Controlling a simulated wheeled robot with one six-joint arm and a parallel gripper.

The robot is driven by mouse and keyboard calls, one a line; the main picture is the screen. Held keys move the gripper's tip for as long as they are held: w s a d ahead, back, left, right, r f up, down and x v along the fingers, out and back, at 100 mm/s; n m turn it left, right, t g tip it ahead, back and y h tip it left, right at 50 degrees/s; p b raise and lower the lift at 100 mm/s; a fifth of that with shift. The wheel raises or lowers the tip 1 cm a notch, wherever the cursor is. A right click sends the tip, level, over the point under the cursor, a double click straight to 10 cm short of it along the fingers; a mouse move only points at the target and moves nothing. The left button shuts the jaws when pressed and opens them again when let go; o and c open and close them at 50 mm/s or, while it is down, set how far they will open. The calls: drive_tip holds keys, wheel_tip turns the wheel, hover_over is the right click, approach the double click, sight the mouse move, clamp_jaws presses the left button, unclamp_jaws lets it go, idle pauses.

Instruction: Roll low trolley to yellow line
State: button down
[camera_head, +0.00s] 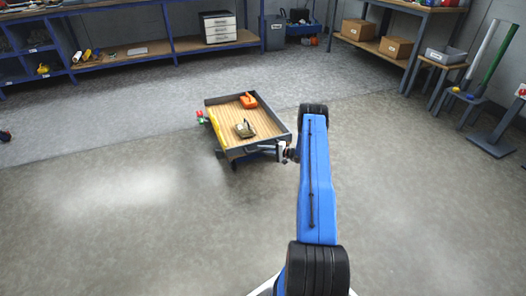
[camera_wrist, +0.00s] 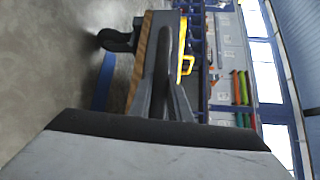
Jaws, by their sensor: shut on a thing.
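The low trolley (camera_head: 265,124) has a wooden deck with a grey rim and stands on the concrete floor in the middle of the head view. My gripper (camera_head: 281,151) is at the trolley's near right side. In the wrist view, my gripper (camera_wrist: 167,88) is shut on a dark bar, the trolley handle (camera_wrist: 163,62). A dark wheel (camera_wrist: 116,41) shows beside the tilted deck edge. I see no yellow line on the floor in either view.
On the trolley lie an orange tool (camera_head: 248,101), an olive item (camera_head: 244,129) and a long yellow item (camera_head: 217,130). Shelves (camera_head: 135,53) line the back wall. A rack with poles (camera_head: 490,140) stands at the right.

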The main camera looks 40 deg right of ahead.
drive_tip(key=c, duration=1.6)
unclamp_jaws()
drive_tip(key=shift+w+d, duration=0.1)
drive_tip(key=shift+w, duration=0.05)
drive_tip(key=shift+c, duration=0.2)
drive_tip(key=v, duration=1.7)
drive_tip(key=shift+d, duration=0.15)
